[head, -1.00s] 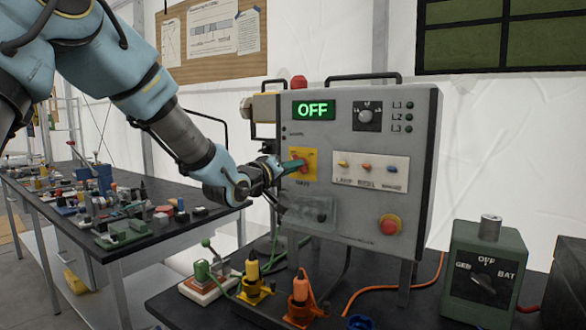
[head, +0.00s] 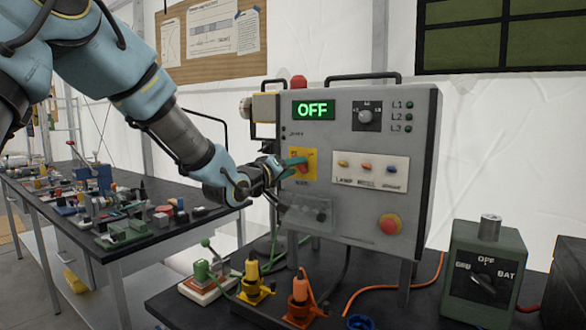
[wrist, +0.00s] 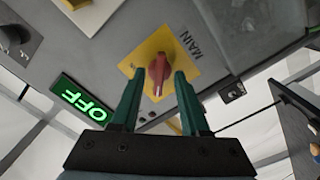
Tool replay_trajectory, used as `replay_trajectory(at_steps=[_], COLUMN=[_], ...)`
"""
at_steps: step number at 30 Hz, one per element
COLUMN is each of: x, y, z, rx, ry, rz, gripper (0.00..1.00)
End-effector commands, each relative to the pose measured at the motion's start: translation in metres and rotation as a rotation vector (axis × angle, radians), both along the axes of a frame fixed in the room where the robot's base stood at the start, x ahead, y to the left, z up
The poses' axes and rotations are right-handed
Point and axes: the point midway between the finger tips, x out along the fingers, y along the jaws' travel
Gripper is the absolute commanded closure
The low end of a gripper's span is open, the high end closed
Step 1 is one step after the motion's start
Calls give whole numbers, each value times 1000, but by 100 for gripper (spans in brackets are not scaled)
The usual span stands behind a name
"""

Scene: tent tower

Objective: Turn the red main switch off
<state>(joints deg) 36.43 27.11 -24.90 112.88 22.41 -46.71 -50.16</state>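The red main switch (wrist: 158,75) is a rotary knob on a yellow plate labelled MAIN, on the grey panel. In the head view the yellow plate (head: 309,156) is partly covered by my gripper (head: 297,166). In the wrist view my gripper (wrist: 157,76) has its two green fingers apart, with the knob between their tips. A narrow gap seems to show beside the knob, so I see no firm grip. The knob's handle points roughly along the fingers in the wrist view. The green display (head: 314,110) reads OFF, and also shows in the wrist view (wrist: 83,99).
The panel also carries a black dial (head: 366,116), a white plate of small coloured switches (head: 370,172) and a red button (head: 390,225). Orange (head: 301,297) and yellow plugs (head: 253,277) stand below. A green selector box (head: 485,265) is at right.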

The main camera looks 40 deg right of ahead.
Motion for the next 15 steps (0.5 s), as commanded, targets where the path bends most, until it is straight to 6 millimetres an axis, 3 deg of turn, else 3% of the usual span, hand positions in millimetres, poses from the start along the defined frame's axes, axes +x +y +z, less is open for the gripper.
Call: replay_trajectory(at_steps=[8, 15], x=[0, -9], y=[4, 42], z=[0, -1], rx=[-2, -1], ry=[-2, -4], rz=[1, 4], gripper=[55, 55])
